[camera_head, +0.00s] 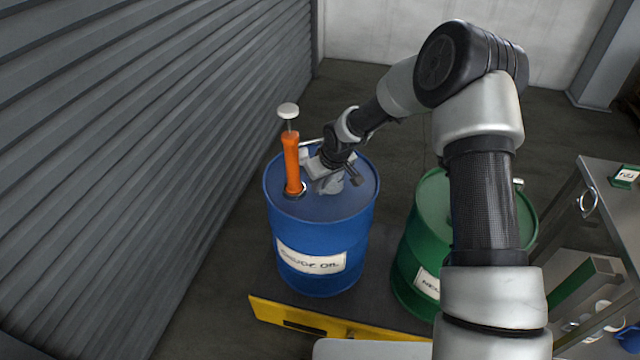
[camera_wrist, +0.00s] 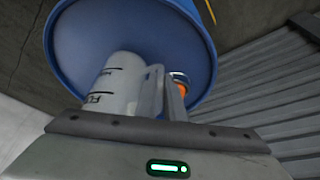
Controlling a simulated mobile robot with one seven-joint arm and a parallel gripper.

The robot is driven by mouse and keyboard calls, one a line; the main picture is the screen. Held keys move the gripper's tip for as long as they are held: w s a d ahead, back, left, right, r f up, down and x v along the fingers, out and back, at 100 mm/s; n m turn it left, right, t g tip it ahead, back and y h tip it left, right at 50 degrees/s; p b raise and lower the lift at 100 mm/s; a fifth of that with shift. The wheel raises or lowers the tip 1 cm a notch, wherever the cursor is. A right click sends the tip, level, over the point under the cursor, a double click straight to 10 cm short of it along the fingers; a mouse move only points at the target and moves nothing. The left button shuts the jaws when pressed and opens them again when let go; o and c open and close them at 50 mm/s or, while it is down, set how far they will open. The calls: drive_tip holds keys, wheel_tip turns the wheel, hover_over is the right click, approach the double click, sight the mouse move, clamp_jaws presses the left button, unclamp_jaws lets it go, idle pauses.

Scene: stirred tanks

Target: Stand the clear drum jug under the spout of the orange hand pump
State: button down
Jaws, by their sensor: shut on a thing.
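The orange hand pump (camera_head: 292,165) stands upright on top of a blue drum (camera_head: 318,250), with a white knob on its rod and a pale spout bar near its upper end. My gripper (camera_head: 325,180) is over the drum top, just right of the pump. It is shut on the clear drum jug (camera_head: 328,184), which is largely hidden by the wrist in the head view. In the wrist view the clear jug (camera_wrist: 118,88) shows printed marks, and the gripper fingers (camera_wrist: 162,92) are on its right side. A bit of the orange pump (camera_wrist: 181,88) shows behind the fingers. I cannot tell whether the jug touches the drum top.
A green drum (camera_head: 412,255) stands to the right, partly behind my arm. A yellow bar (camera_head: 330,322) lies in front of the drums. A grey ribbed wall (camera_head: 150,150) is at left. A metal cart (camera_head: 600,190) stands at right.

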drive_tip(key=shift+f+b, duration=0.4)
drive_tip(key=shift+f, duration=0.15)
drive_tip(key=c, duration=1.8)
unclamp_jaws()
drive_tip(key=shift+o, duration=0.2)
drive_tip(key=p+v, duration=0.2)
drive_tip(key=v, duration=1.5)
drive_tip(key=shift+r, duration=0.25)
drive_tip(key=shift+r+p, duration=0.1)
drive_tip(key=shift+p, duration=0.2)
drive_tip(key=s+d+r+m+h+p, duration=0.1)
drive_tip(key=s+d+r+m+p, duration=0.15)
drive_tip(key=s+d+r, duration=0.4)
drive_tip(key=s+d+r+m+t+h+p, duration=0.1)
drive_tip(key=s+d+r+p, duration=0.2)
drive_tip(key=s+r, duration=0.6)
drive_tip(key=s+d+r+m+h+p, duration=0.25)
drive_tip(key=s+d+r, duration=0.25)
drive_tip(key=r, duration=0.5)
drive_tip(key=s+r+m+y+p, duration=0.1)
drive_tip(key=s+r, duration=0.3)
drive_tip(key=s, duration=0.5)
drive_tip(key=shift+t+y+p, duration=0.4)
drive_tip(key=shift+y+p, duration=0.05)
drive_tip(key=shift+p, duration=0.4)
